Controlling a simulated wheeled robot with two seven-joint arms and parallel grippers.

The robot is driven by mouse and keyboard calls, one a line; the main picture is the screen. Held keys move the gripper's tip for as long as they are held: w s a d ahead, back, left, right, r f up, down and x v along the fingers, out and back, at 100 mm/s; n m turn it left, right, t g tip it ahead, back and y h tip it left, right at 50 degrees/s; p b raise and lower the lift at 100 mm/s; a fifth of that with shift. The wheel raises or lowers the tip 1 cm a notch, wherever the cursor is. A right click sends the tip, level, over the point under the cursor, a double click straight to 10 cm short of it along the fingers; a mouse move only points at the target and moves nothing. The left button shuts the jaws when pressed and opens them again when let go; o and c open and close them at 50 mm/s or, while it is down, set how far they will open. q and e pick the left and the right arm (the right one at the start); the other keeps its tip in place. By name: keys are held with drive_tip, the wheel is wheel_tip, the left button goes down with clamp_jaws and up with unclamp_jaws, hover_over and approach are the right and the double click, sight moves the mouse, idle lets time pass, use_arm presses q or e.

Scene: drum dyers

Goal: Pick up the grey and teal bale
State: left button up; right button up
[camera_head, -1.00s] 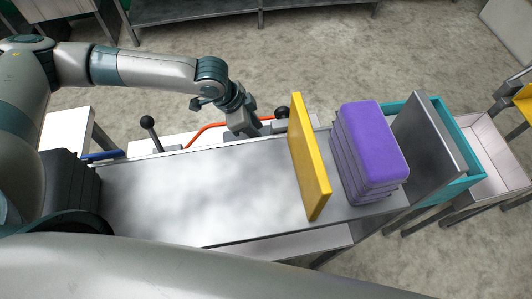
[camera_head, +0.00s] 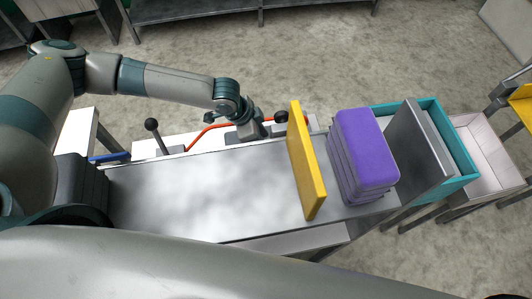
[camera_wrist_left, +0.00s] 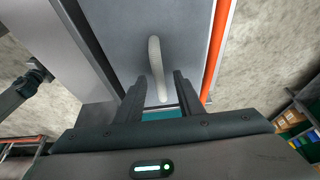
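I see no grey and teal bale in either view. The bale in view is a stacked purple one (camera_head: 362,150), standing at the right end of the grey bench top, between a yellow board and a grey panel. My left gripper (camera_head: 258,131) is at the bench's far edge, left of the yellow board, by a red-orange tube. In the left wrist view its two dark fingers (camera_wrist_left: 158,86) are apart, with a curved pale handle (camera_wrist_left: 156,60) beyond and between them. I cannot tell whether they touch it. My right gripper is not in view.
The yellow board (camera_head: 306,160) stands upright on the bench top (camera_head: 200,190), whose left part is clear. A grey panel (camera_head: 419,152) and a teal tray (camera_head: 462,155) are at the right. Black-knobbed levers (camera_head: 152,125) rise along the far edge.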

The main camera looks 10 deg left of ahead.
use_arm(q)
clamp_jaws()
idle(1.4)
drive_tip(key=shift+w+r, duration=0.15)
drive_tip(key=shift+w, duration=0.05)
